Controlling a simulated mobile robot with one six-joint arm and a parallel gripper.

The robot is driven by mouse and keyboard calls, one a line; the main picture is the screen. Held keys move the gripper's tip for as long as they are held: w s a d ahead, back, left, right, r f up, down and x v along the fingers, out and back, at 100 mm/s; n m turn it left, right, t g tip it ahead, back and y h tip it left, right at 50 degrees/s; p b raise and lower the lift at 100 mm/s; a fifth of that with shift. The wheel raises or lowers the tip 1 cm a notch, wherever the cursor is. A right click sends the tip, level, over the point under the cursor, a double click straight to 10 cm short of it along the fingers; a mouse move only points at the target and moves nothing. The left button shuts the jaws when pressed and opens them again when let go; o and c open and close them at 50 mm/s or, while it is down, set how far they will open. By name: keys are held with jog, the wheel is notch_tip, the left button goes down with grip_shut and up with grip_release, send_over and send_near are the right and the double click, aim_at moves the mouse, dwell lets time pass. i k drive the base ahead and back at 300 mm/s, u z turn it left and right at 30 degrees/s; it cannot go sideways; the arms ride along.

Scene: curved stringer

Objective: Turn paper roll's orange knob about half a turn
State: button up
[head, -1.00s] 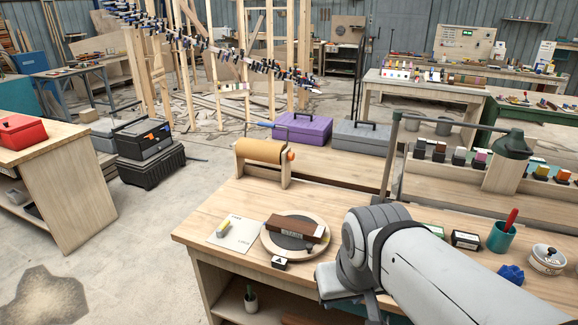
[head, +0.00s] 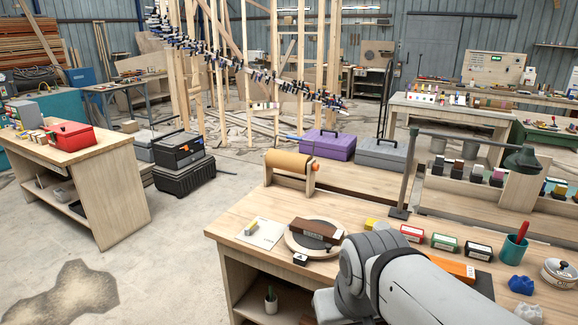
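The paper roll (head: 288,162) is a brown roll on a wooden stand at the back left of the workbench. Its orange knob (head: 317,167) is a small spot at the roll's right end. My grey arm reaches in from the lower right over the front of the bench. Its visible part is well in front of the roll and apart from it. My gripper is not visible in the head view, so its opening and contents are hidden.
The workbench (head: 243,216) holds a round board with a dark brown block (head: 315,229), a paper sheet (head: 260,232), several small boxes and a teal cup (head: 514,248). A lamp post (head: 407,175) stands right of the roll. Purple (head: 327,145) and grey toolboxes sit behind.

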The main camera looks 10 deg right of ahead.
aim_at(294, 163)
jog(key=u, duration=0.2)
jog(key=i, duration=0.8)
jog(key=z, duration=0.4)
jog(key=i, duration=0.75)
jog(key=z, duration=0.65)
